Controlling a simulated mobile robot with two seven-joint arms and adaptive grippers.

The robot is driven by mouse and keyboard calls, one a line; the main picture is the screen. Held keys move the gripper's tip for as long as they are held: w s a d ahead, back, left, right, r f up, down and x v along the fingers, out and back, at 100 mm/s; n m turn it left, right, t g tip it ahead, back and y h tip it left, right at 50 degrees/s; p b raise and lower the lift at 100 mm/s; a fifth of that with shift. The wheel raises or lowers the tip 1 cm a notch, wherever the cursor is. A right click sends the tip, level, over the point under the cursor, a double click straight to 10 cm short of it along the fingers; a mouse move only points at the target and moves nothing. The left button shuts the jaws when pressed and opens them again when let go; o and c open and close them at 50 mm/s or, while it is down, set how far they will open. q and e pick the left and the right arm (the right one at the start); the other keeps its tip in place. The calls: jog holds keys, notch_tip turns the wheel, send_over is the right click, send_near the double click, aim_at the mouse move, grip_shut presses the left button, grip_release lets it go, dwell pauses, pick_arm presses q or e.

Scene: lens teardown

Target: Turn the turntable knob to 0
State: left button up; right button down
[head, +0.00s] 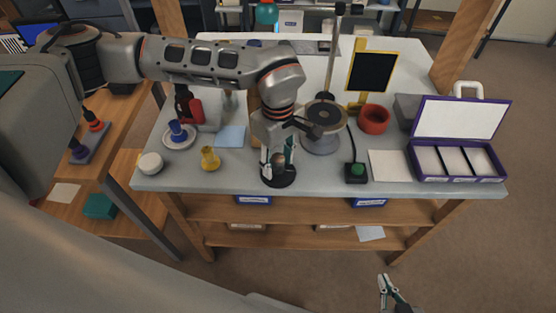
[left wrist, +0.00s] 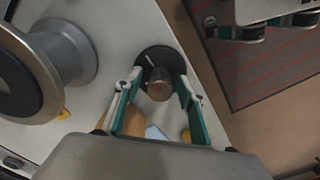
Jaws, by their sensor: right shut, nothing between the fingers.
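The knob (left wrist: 159,84) is a rounded brownish-grey grip on a black round dial (left wrist: 160,58) with one pale line. It stands at the table's front edge in the head view (head: 279,160), in front of the turntable (head: 323,117). No numbers on the dial can be read. My left gripper (head: 278,156) points down over it. In the left wrist view its two teal fingers (left wrist: 160,88) are apart, one on each side of the knob, with gaps visible. My right gripper (head: 382,277) is shut and empty, low in front of the table.
A black box with a green button (head: 356,171) stands right of the knob. A purple-edged case (head: 459,176) lies open at the right.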

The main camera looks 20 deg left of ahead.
pick_arm(q)
jog(key=c, duration=1.1)
